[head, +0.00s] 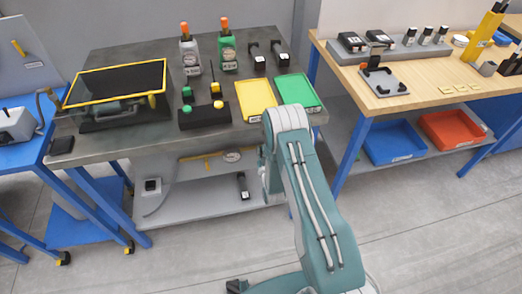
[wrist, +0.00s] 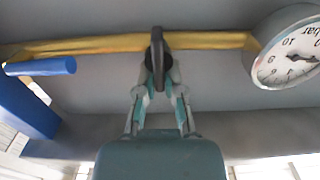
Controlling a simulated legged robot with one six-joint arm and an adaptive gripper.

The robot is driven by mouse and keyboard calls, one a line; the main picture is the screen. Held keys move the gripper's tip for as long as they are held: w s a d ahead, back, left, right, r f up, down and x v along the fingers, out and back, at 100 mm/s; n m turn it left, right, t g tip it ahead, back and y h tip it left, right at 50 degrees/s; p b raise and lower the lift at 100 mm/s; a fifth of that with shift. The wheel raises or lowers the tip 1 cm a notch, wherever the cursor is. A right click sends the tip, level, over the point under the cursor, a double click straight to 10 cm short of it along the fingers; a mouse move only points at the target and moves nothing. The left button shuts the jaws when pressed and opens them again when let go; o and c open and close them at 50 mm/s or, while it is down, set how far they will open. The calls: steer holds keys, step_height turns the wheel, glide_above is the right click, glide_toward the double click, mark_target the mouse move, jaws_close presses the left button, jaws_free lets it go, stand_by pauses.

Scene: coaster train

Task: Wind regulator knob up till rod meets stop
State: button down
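In the wrist view a dark, narrow knob (wrist: 157,44) stands in front of a yellow pipe (wrist: 90,45). My gripper (wrist: 160,72) has its two fingertips at the knob's near end, one on each side, and looks shut on it. A round white gauge (wrist: 291,50) marked "bar" sits at the pipe's right end, and its lettering is upside down. In the head view the yellow pipe (head: 196,159) and gauge (head: 232,156) are under the dark workbench; my arm hides my gripper there. I cannot make out the rod or the stop for certain.
A blue bar (wrist: 40,66) and blue block (wrist: 24,104) are left in the wrist view. The workbench top (head: 110,143) is above the pipe; a grey lower shelf (head: 205,203) lies below, holding a small black-and-white item (head: 152,185). Open floor lies in front.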

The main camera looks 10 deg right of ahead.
steer(key=shift+f, duration=0.1)
stand_by(0.3)
steer(key=m, duration=0.4)
steer(key=shift+d+f, duration=0.1)
steer(key=shift+d, duration=0.2)
steer(key=shift+d+f+m, duration=0.15)
steer(key=shift+m, duration=1.05)
steer(key=shift+d+f+m, duration=0.1)
steer(key=shift+d+m, duration=0.05)
steer(key=shift+m, duration=1.05)
steer(key=c, duration=0.8)
jaws_free()
steer(key=shift+o, duration=0.2)
steer(key=s, duration=1.2)
